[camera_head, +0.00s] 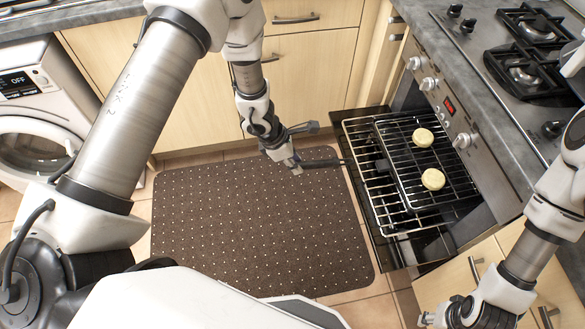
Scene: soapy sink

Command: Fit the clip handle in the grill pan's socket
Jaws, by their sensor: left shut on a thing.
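My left gripper (297,161) is shut on the dark clip handle (322,163), above the brown mat's right side. The handle points right, and its thin end lies near the front edge of the oven rack. The dark grill pan (405,187) with its wire grid rests on the pulled-out rack. A small dark block on its left side (383,165) looks like the socket. The handle's tip appears apart from it, with a gap between. My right gripper (430,319) is low at the bottom right, partly cut off by the frame; its fingers are too unclear to judge.
Two pale round patties (432,179) lie on the pan's grid. The chrome oven rack (384,222) sits above the lowered oven door (437,245). The hob (500,60) is at upper right, a washing machine (40,110) at left. The mat (250,230) is clear.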

